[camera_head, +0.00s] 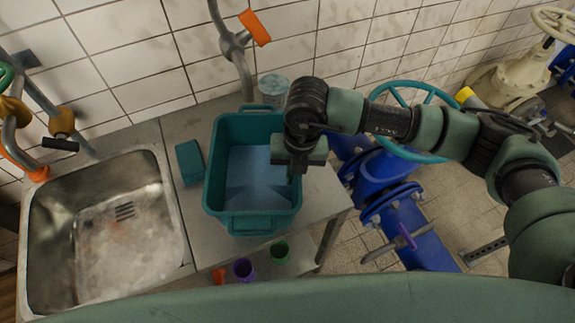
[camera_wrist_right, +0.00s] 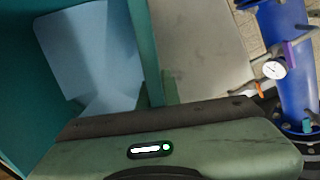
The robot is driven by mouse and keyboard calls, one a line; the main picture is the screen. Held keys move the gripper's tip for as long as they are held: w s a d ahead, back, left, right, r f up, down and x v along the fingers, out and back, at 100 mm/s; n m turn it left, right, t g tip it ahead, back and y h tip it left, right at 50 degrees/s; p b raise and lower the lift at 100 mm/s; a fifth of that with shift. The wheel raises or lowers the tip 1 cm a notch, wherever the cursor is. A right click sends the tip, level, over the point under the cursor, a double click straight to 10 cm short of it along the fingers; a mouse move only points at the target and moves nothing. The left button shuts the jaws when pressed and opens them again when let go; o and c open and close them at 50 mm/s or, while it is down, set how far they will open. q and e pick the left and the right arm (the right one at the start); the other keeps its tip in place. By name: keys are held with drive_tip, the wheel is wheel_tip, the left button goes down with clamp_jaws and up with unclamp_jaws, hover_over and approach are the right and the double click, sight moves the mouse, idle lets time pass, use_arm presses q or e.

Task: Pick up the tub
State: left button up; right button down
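The tub (camera_head: 253,226) is a teal rectangular container with a handle at its front and back ends. It stands upright on the metal counter, with a light blue patch on its inside floor. In the right wrist view its side wall (camera_wrist_right: 146,45) runs down to my gripper. My right gripper (camera_head: 292,172) points down at the tub's right rim. A green finger piece (camera_wrist_right: 168,86) shows just outside that wall. The other finger is not clear, so I cannot tell whether the gripper is open or shut on the wall. My left gripper is in neither view.
A steel sink (camera_head: 110,235) is left of the tub, and a teal block (camera_head: 190,162) lies between them. A patterned canister (camera_head: 273,87) stands behind. Purple (camera_head: 243,269) and green (camera_head: 280,252) cups sit below the counter's front. Blue pipes (camera_head: 385,180) stand at right.

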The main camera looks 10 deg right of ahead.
sight(257, 173)
drive_tip(key=w, duration=0.1)
drive_tip(key=w+a, duration=0.1)
drive_tip(key=w, duration=0.1)
drive_tip(key=shift+w+r+p, duration=0.1)
drive_tip(key=shift+p, duration=0.2)
drive_tip(key=shift+f+p, duration=0.35)
drive_tip(key=shift+f, duration=0.1)
wheel_tip(257, 173, down, 3)
drive_tip(key=shift+r+p, duration=0.2)
drive_tip(key=shift+p, duration=0.3)
drive_tip(key=shift+f, duration=0.2)
drive_tip(key=c, duration=1.6)
unclamp_jaws()
drive_tip(key=shift+c, duration=0.2)
